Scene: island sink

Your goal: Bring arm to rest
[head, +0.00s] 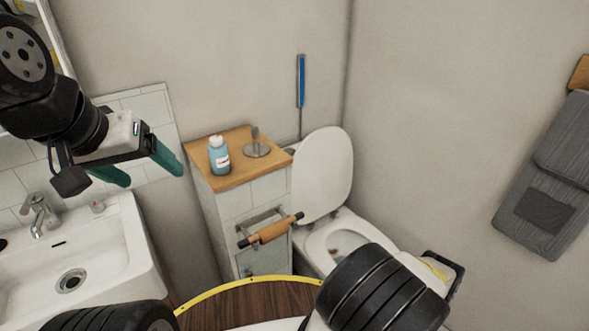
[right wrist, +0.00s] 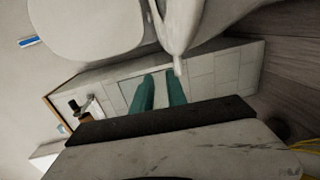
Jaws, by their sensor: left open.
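My left gripper (head: 154,178) is at the left of the head view, above the sink and left of the cabinet. Its two teal fingers are apart with nothing between them. My right arm (head: 372,292) is low in the head view, in front of the toilet, and its fingers are hidden there. In the right wrist view my right gripper (right wrist: 160,76) shows two teal fingers with a gap between them. I see nothing held in that gap; the pale cabinet front (right wrist: 220,80) shows behind it.
A white sink (head: 95,250) with a faucet (head: 40,212) is at the left. A narrow cabinet (head: 230,185) carries a blue bottle (head: 219,158) and a metal holder (head: 256,148). The toilet (head: 325,180) has its lid up. A grey towel (head: 550,180) hangs at the right.

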